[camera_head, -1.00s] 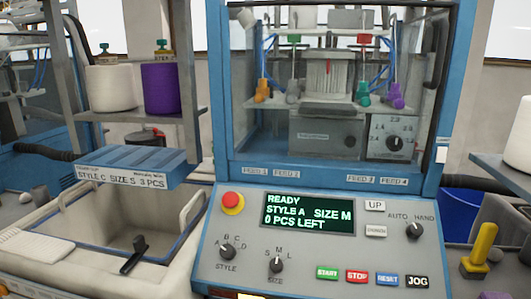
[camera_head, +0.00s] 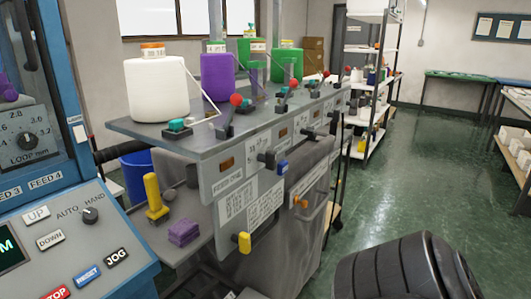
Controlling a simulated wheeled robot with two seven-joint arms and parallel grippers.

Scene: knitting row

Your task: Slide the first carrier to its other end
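I cannot tell which part is the first carrier, and none is marked as such now. A grey bench (camera_head: 170,143) bears a white yarn cone (camera_head: 155,90), a purple cone (camera_head: 216,77) and green cones (camera_head: 285,66). Along its front edge are levers with red knobs, the nearest red knob (camera_head: 236,99) beside the purple cone. A black handle (camera_head: 268,158) and a blue tab (camera_head: 282,167) sit on its front face. An upright yellow handle (camera_head: 152,190) and a purple block (camera_head: 183,232) are on a lower shelf. Neither gripper is in view.
The blue knitting machine (camera_head: 70,125) stands at the left, with its control panel (camera_head: 70,235) below. A blue bin (camera_head: 137,177) is behind the lower shelf. White shelving (camera_head: 372,85) stands at the back. The green floor (camera_head: 440,165) at the right is open.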

